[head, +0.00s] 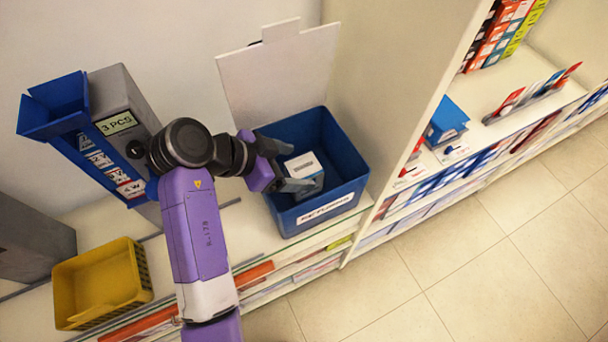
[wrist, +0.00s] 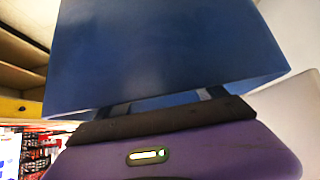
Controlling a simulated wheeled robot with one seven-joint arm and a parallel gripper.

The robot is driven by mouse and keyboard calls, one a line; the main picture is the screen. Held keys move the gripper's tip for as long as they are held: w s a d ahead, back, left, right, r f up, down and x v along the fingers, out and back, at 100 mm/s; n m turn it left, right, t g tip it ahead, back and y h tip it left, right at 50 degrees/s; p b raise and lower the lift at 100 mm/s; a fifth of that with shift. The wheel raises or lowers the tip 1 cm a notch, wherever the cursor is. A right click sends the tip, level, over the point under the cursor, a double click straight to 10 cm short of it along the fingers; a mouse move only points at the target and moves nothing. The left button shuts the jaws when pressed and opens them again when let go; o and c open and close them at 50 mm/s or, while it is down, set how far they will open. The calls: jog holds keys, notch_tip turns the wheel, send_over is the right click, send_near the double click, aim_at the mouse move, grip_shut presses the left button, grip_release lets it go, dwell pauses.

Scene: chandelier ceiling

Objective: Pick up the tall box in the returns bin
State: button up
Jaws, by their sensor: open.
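The blue returns bin (head: 345,181) stands on the counter in the head view, with a white label on its front. Inside it is a box (head: 306,162) with a white top and bluish sides; its lower part is hidden. My gripper (head: 298,169) reaches over the bin's left side. Its fingers are open, one on the far side and one on the near side of the box; I cannot tell whether they touch it. In the wrist view a large blue surface (wrist: 165,50) hides the fingertips; I cannot tell whether it is bin or box.
A white panel (head: 283,75) stands behind the bin. A tall shelf side (head: 400,100) rises close on its right. To the left are a grey and blue dispenser (head: 125,130) and a yellow basket (head: 102,287). Floor lies open at the lower right.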

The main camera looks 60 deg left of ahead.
aim_at(303, 167)
jog(key=shift+x, duration=1.85)
jog(key=c, duration=1.6)
jog(key=shift+o, duration=0.2)
jog(key=shift+r, duration=0.1)
